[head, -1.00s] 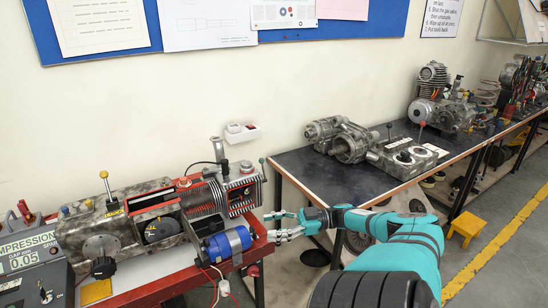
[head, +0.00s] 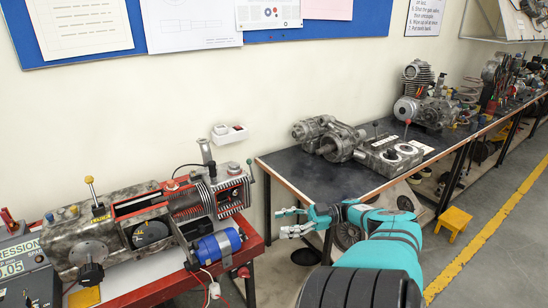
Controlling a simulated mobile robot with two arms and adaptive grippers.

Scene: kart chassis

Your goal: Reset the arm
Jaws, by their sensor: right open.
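My right arm comes in from the bottom right in a teal sleeve. Its gripper (head: 290,221) is open and empty, pointing left. It is in front of the dark workbench (head: 315,178) and to the right of the red bench, apart from the blue cylinder in the picture. My left gripper is not in view.
The red bench (head: 247,247) at left carries a grey machine (head: 75,235) with levers and a blue cylinder (head: 218,245). The dark workbench holds metal engine parts (head: 340,140). A yellow stool (head: 455,220) stands on the floor at right, near a yellow line.

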